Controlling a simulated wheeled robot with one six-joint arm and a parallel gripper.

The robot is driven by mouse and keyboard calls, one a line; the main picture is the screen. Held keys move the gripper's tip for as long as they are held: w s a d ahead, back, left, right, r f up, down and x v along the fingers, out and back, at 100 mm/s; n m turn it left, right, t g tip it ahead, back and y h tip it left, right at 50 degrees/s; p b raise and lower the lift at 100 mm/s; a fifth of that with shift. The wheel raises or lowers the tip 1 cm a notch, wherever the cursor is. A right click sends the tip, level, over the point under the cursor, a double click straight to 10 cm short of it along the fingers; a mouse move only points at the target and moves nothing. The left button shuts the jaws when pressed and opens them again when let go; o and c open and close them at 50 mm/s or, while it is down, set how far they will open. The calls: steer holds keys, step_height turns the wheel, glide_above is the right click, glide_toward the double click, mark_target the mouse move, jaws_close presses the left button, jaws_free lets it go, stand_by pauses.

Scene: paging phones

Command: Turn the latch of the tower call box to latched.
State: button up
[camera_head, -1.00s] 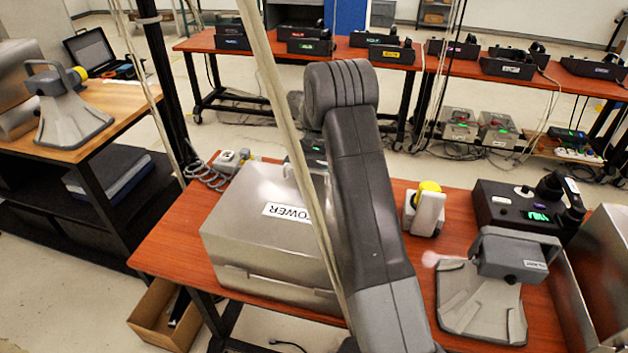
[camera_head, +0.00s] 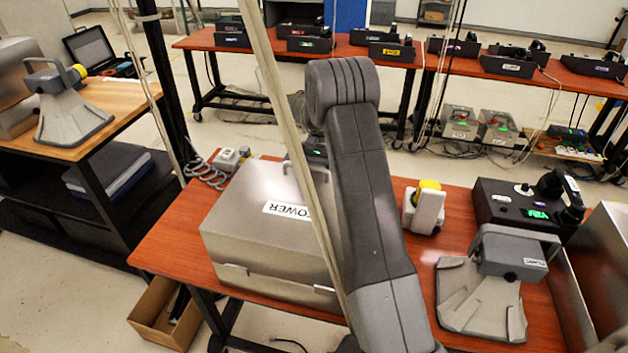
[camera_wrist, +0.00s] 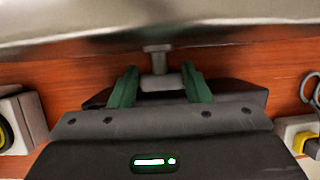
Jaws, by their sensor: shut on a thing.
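The tower call box (camera_head: 262,228) is a closed metal case on the red-brown table, with a white label partly hidden by a pole and my arm. In the wrist view its blurred grey side (camera_wrist: 60,26) spans the top. The latch (camera_wrist: 158,56) is a small grey T-shaped piece sticking out below that side. My gripper (camera_wrist: 159,76) has its two green fingers on either side of the latch knob and is shut on it. My arm hides the gripper and latch in the head view. I cannot tell whether the latch is latched.
A yellow-topped white device (camera_head: 426,212), a black phone unit (camera_head: 522,205) and a grey horn-shaped unit (camera_head: 484,300) stand right of my arm. A pale pole (camera_head: 283,130) crosses in front of the box. A coiled-cord handset (camera_head: 228,160) lies behind the box.

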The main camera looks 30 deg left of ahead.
steer(key=y+b, duration=0.1)
steer(key=y, duration=0.1)
steer(key=d+g+y+b, duration=0.1)
steer(key=shift+w+f+n+y+b, duration=0.15)
steer(key=shift+w+n+y+b, duration=0.05)
steer(key=shift+n+y+b, duration=0.2)
steer(key=shift+g+y+b, duration=0.3)
steer(key=shift+y+b, duration=0.1)
steer(key=shift+y, duration=0.1)
steer(key=o, duration=1)
steer(key=shift+d, duration=0.1)
steer(key=b+v, duration=0.1)
steer(key=v, duration=1.2)
steer(key=shift+w+d+r, duration=0.2)
steer(key=shift+r, duration=0.1)
